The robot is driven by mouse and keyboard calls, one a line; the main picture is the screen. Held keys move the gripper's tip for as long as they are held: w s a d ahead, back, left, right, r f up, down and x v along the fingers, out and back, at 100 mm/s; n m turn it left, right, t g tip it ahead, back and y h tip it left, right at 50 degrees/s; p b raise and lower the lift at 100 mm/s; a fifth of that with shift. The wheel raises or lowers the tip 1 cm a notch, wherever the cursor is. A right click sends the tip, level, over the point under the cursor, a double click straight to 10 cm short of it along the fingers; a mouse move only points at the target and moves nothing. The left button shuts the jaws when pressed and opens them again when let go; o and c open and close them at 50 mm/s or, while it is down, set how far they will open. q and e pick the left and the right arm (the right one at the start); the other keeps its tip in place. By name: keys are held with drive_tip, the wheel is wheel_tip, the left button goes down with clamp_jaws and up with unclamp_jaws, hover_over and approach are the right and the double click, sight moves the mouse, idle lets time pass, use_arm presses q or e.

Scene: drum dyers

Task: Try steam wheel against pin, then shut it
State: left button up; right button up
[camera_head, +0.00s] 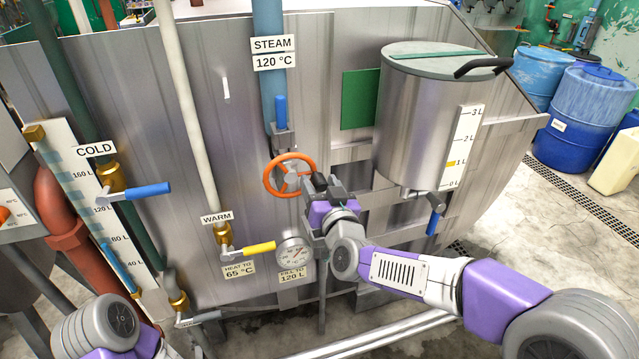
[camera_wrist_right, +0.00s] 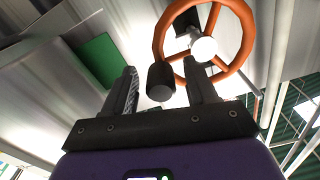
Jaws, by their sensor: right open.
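The steam wheel (camera_head: 267,176) is an orange ring with spokes, on the blue pipe (camera_head: 268,85) below the STEAM 120 °C label. A blue upright piece (camera_head: 281,112) stands in a grey bracket just above it; I cannot tell if this is the pin. My right gripper (camera_head: 309,188) is at the wheel's lower right and overlaps it in the head view. In the wrist view the gripper (camera_wrist_right: 160,74) is open, with a dark cylinder (camera_wrist_right: 160,82) showing between its fingers. The orange rim (camera_wrist_right: 246,40) is beyond the fingertips. Contact is unclear. My left gripper is out of view.
A steel measuring drum (camera_head: 418,115) with a lid is right of the wheel. A yellow WARM lever (camera_head: 259,248) and a dial gauge (camera_head: 292,252) are below it. A blue COLD lever (camera_head: 148,191) is left.

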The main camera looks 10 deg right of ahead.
drive_tip(key=s, duration=0.7)
drive_tip(key=shift+d, duration=0.35)
wheel_tip(320, 180, down, 30)
drive_tip(key=s+g, duration=0.2)
drive_tip(key=g, duration=0.7)
drive_tip(key=s+a+f+m+g+y, duration=0.1)
drive_tip(key=s+f+g, duration=0.7)
drive_tip(key=s+f, duration=1.2)
drive_tip(key=shift+a+m+y, duration=0.3)
drive_tip(key=shift+a+y, duration=0.2)
drive_tip(key=shift+a, duration=0.1)
